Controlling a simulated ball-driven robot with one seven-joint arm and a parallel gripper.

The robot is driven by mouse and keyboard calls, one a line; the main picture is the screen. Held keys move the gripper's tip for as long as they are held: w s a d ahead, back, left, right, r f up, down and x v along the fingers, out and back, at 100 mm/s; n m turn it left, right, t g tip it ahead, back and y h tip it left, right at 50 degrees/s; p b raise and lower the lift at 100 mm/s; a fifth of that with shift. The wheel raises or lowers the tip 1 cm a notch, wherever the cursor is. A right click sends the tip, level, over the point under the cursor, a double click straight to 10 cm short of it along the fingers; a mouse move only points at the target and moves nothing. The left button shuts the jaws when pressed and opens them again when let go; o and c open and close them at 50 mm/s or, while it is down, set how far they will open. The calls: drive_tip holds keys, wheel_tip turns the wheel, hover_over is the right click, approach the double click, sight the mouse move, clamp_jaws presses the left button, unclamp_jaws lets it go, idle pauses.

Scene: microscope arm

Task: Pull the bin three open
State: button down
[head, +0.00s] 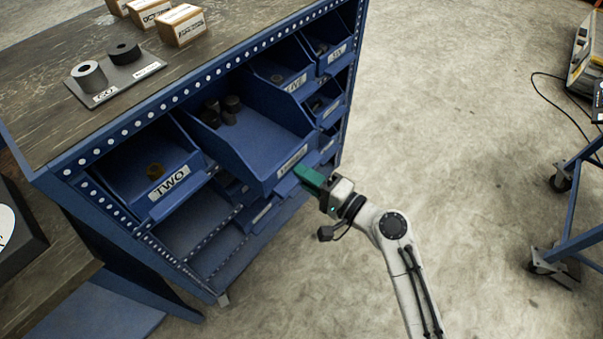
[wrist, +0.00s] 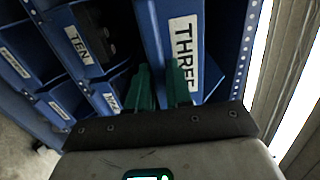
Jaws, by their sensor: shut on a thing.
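Bin three (head: 255,135) is a large blue bin in the rack, with a white label at its front. It juts out past the front of the rack, and its open top shows several dark cylindrical parts inside at the back. In the wrist view its THREE label (wrist: 185,45) is close ahead. My gripper (head: 302,173) has green fingers and is at the bin's front lip, below the label. In the wrist view my gripper (wrist: 162,78) is shut on the lip, though the exact contact is partly hidden.
Bin two (head: 160,172) is left of bin three; smaller bins (head: 280,75) are to the right. The blue rack (head: 110,140) carries a worktop with a grey tray (head: 115,78) and small boxes (head: 182,25). Open concrete floor (head: 440,130) lies right; a blue wheeled cart (head: 560,225) stands at the far right.

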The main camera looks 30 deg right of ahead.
drive_tip(key=c, duration=1.1)
unclamp_jaws()
drive_tip(key=b+v, duration=0.2)
drive_tip(key=v, duration=0.8)
drive_tip(key=shift+s+d, duration=0.1)
drive_tip(key=shift+s, duration=0.3)
drive_tip(key=s+a+f+n+g+p, duration=0.2)
drive_tip(key=s+a+f+n+g, duration=0.3)
drive_tip(key=f+n+g, duration=0.35)
drive_tip(key=s+d+n+g+h, duration=0.1)
drive_tip(key=s+d+g+h, duration=0.1)
drive_tip(key=s, duration=0.1)
drive_tip(key=s+d+n+g+h, duration=0.1)
drive_tip(key=s+n+g+h, duration=0.1)
drive_tip(key=s+g, duration=0.1)
drive_tip(key=s+d+n+g+h+p, duration=0.1)
drive_tip(key=s+d+n+g, duration=0.1)
drive_tip(key=s, duration=0.1)
drive_tip(key=shift+s+d+f+n+g+h, duration=0.2)
drive_tip(key=shift+s+d+n+g+h, duration=0.05)
drive_tip(key=shift+s+d+g+h, duration=0.15)
